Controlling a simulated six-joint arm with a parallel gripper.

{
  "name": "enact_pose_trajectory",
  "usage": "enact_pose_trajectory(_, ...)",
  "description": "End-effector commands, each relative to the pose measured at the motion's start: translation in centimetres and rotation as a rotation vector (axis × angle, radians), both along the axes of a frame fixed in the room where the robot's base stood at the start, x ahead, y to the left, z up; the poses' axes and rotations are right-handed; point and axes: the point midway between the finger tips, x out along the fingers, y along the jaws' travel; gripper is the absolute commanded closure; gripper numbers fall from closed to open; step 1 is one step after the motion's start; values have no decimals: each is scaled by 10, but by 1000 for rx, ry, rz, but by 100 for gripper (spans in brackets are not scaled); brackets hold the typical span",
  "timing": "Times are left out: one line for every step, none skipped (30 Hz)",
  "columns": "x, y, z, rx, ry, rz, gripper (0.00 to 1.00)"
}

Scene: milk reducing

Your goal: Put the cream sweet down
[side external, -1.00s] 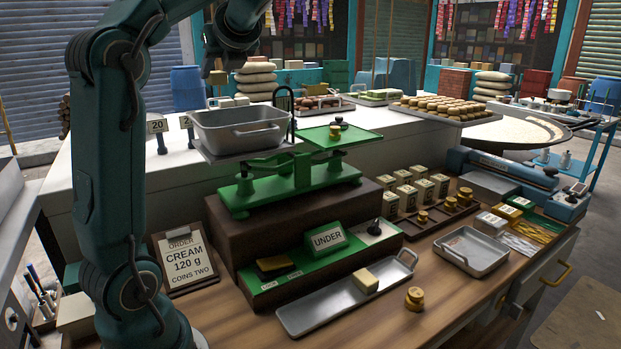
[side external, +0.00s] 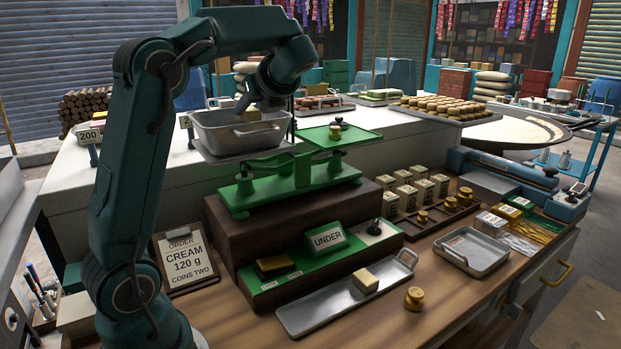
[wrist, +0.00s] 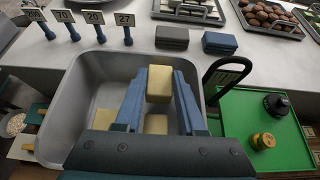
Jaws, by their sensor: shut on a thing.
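My gripper (wrist: 159,98) is shut on a cream sweet (wrist: 159,84), a pale yellow block held between its blue fingers. In the side view my gripper (side external: 258,108) is low over the grey metal pan (side external: 238,143) of the green balance scale (side external: 290,182). In the wrist view two more pale blocks lie on the pan floor, one at the left (wrist: 108,122) and one below the held sweet (wrist: 155,124). The other scale plate (wrist: 227,120) carries a brass weight (wrist: 263,141) and a dark weight (wrist: 276,104).
A black curved hook (wrist: 228,75) rises between pan and plate. An order board (side external: 185,262) reads cream 120 g, coins two. An UNDER sign (side external: 327,239) stands below the scale. A long tray (side external: 310,316) on the counter holds one pale block (side external: 365,281).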

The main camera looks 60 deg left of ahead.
Motion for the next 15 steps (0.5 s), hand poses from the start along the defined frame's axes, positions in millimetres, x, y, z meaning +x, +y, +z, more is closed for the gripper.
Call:
enact_pose_trajectory(0, 0, 0, 0, 0, 0, 100)
enact_pose_trajectory(0, 0, 0, 0, 0, 0, 100)
enact_pose_trajectory(0, 0, 0, 0, 0, 0, 100)
enact_pose_trajectory(0, 0, 0, 0, 0, 0, 100)
enact_pose_trajectory(0, 0, 0, 0, 0, 0, 100)
enact_pose_trajectory(0, 0, -1, 0, 0, 1, 100)
enact_pose_trajectory(0, 0, -2, 0, 0, 1, 100)
enact_pose_trajectory(0, 0, -3, 0, 1, 0, 100)
enact_pose_trajectory(0, 0, -4, 0, 1, 0, 100)
enact_pose_trajectory(0, 0, -5, 0, 2, 1, 100)
enact_pose_trajectory(0, 0, -6, 0, 1, 0, 100)
enact_pose_trajectory(0, 0, -7, 0, 1, 0, 100)
enact_pose_trajectory(0, 0, -8, 0, 1, 0, 100)
enact_pose_trajectory(0, 0, -9, 0, 1, 0, 100)
enact_pose_trajectory(0, 0, -10, 0, 1, 0, 100)
